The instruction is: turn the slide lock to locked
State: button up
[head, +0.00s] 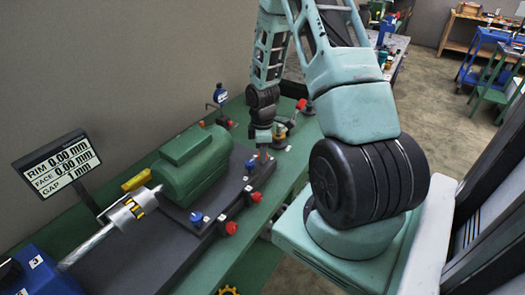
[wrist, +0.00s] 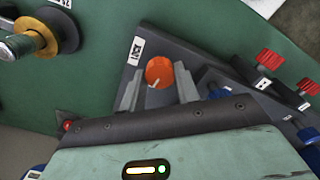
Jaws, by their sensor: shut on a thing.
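The slide lock looks to be the round orange knob (wrist: 160,71) with a pale pointer mark, on the dark grey base plate (wrist: 150,38) in the wrist view. A small label (wrist: 137,50) is beside it, too small to read. My gripper (wrist: 160,80) has one finger on each side of the knob and is shut on it. The pointer shows near the knob's lower edge. In the head view my gripper (head: 262,152) reaches down at the far end of the base, beyond the green motor (head: 190,165); the knob is hidden there.
Red-headed screws (wrist: 268,60) and blue knobs (wrist: 218,90) stand close to the right of my gripper in the wrist view. A brass-collared part (wrist: 42,38) is at upper left.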

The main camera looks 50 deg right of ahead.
jog(key=m, duration=1.2)
jog(key=shift+b, duration=0.4)
jog(key=shift+m, duration=2.1)
jog(key=o, duration=1)
jog(key=shift+c, duration=0.2)
notch_tip(320, 180, up, 18)
jog(key=b, duration=0.1)
jog(key=shift+f+b, duration=0.25)
jog(key=shift+b, duration=0.15)
